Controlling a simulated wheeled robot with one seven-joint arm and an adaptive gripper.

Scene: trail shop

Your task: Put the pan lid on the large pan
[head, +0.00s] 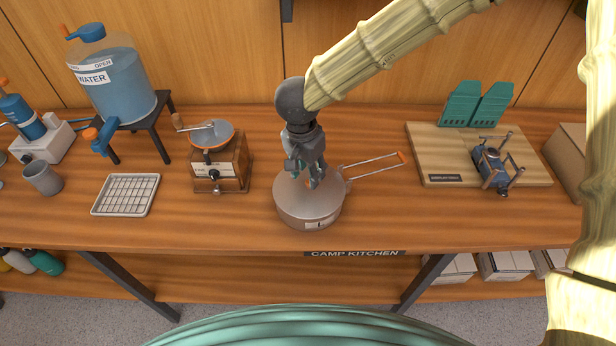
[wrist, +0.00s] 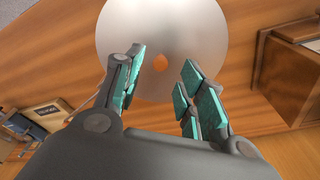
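The large pan (head: 312,218) stands on the wooden counter, with a white "L" label on its front and a wire handle pointing right. The grey pan lid (head: 290,197) covers its top and appears to lie flat on the rim. In the wrist view the lid (wrist: 205,35) is a pale disc with an orange knob (wrist: 160,62) at its middle. My gripper (head: 305,180) is directly above the lid, pointing down. Its teal-padded fingers (wrist: 163,62) are spread to either side of the knob, with a visible gap on both sides. The pan's rim is hidden in the wrist view.
A hand grinder (head: 221,170) stands close left of the pan. Further left are a wire rack (head: 126,195), a grey mug (head: 42,178) and a water tank (head: 115,80). A wooden board (head: 445,160) with a small blue stove (head: 491,168) is at right.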

